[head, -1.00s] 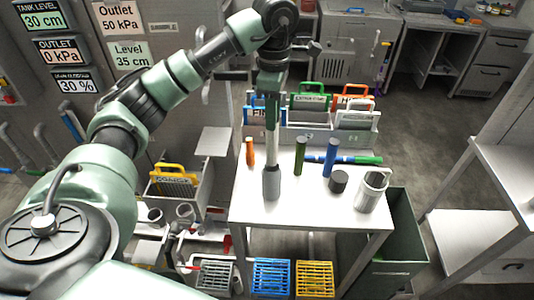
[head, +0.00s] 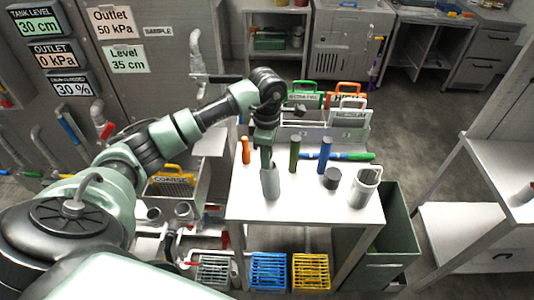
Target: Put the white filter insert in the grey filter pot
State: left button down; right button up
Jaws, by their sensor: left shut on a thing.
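The grey filter pot (head: 270,184) is a narrow upright cylinder on the white table, left of its middle. My left gripper (head: 266,153) points down just above the pot's mouth and is shut on the white filter insert. Most of the insert is hidden by the pot and the fingers, so it appears to be largely inside the pot. I cannot tell whether it rests on the bottom. A short dark round cap (head: 332,179) stands to the right of the pot. My right gripper is not in view.
The white table (head: 300,208) also holds an orange bottle (head: 246,151), a green cylinder (head: 294,154), a blue cylinder (head: 324,155) and a pale handled jug (head: 366,189). Labelled bins stand behind. A green bin (head: 390,235) is at the right; the table's front is clear.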

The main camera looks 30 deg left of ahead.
pick_arm(q)
jog(key=c, duration=1.1)
grip_release()
jog(key=shift+d, duration=0.1)
jog(key=shift+r, duration=0.15)
jog(key=shift+r+b, duration=0.25)
jog(key=shift+b, duration=0.05)
notch_tip(320, 180, up, 11)
jog(key=b, duration=0.3)
jog(key=shift+r, duration=0.2)
